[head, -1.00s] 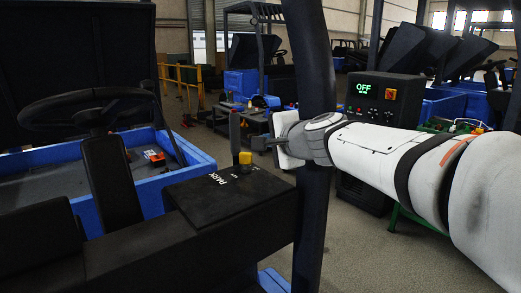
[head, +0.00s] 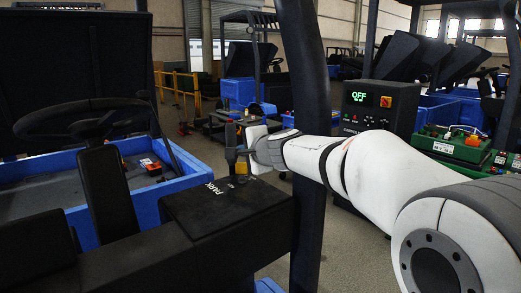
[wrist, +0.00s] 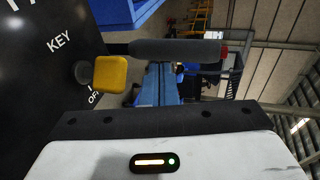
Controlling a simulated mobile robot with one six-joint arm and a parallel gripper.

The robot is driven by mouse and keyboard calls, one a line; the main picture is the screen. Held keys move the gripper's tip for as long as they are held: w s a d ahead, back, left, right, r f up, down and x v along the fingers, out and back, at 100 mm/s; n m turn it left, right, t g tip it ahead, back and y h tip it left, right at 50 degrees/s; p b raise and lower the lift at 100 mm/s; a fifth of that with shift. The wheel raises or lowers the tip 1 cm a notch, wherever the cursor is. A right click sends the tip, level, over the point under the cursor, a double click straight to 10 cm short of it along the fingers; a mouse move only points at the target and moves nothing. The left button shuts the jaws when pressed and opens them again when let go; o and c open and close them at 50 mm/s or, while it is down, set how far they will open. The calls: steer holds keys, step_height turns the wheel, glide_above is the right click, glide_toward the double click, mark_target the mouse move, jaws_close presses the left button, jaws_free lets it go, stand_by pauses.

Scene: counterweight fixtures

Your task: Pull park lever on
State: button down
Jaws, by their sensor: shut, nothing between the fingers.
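The park lever (head: 230,147) is a dark upright handle on the black console marked PARK (head: 215,205) in the head view. In the wrist view the lever (wrist: 178,50) lies across the picture as a dark grey bar. My gripper (head: 241,152) is shut and empty, with its tips right beside the lever on its right side. In the wrist view my gripper (wrist: 159,70) ends just under the bar; I cannot tell whether they touch. A yellow key knob (wrist: 111,73) stands close to the fingers, by the KEY and OFF markings.
A dark post (head: 305,200) stands behind my arm, right of the console. A steering wheel (head: 80,118) and blue tub (head: 190,178) are at left. A control box (head: 375,105) shows a green OFF. Green crates (head: 450,147) stand at right.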

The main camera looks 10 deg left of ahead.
mark_target(233, 146)
steer(key=shift+w+a+r+p, duration=0.1)
steer(key=shift+w+a+p, duration=0.4)
steer(key=shift+w+a, duration=0.75)
steer(key=shift+w+d, duration=0.1)
steer(key=shift+d, duration=0.05)
